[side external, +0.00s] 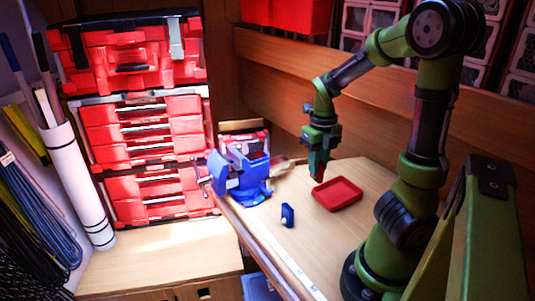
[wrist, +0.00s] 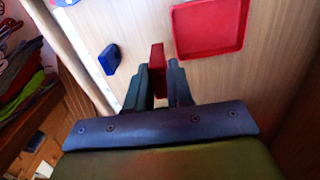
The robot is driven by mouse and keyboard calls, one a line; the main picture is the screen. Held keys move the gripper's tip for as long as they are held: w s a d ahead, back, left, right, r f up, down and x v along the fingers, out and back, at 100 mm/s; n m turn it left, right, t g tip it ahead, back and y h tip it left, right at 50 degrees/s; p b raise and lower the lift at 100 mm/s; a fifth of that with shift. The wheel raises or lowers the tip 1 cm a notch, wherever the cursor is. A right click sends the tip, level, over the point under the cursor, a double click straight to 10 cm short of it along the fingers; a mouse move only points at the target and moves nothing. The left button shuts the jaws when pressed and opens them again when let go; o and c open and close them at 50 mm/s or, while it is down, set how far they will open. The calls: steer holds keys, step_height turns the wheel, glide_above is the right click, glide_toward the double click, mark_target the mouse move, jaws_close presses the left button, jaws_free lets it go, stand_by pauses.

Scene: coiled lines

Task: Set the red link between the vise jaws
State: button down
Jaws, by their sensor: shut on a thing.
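In the wrist view, my gripper (wrist: 162,82) is shut on the red link (wrist: 158,62), which stands up between the two fingers. In the side view, my gripper (side external: 318,172) hangs just left of the red tray and above the bench; the red link shows only as a small bit at the fingertips there. The blue vise (side external: 241,174) is mounted at the bench edge, to the left of my gripper and apart from it. A blue corner of it may show at the top of the wrist view. The gap between its jaws is hard to make out.
A red tray (side external: 337,194) lies on the bench and looks empty; it also shows in the wrist view (wrist: 209,52). A small blue block (side external: 287,215) stands near the bench's front edge. Red drawer cases (side external: 150,131) stand behind left. The bench between tray and vise is clear.

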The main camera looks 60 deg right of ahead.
steer(key=w+d+r+m, duration=0.1)
steer(key=w+r, duration=0.3)
steer(key=w, duration=0.2)
steer(key=w+d+r, duration=0.1)
steer(key=w+r, duration=0.3)
steer(key=w, duration=0.3)
steer(key=w+a+f+n, duration=0.1)
steer(key=w+a+f, duration=0.1)
steer(key=w+a, duration=0.8)
steer(key=shift+a+f, duration=0.15)
steer(key=shift+f, duration=0.3)
steer(key=shift+f, duration=1.1)
steer(key=shift+f, duration=0.1)
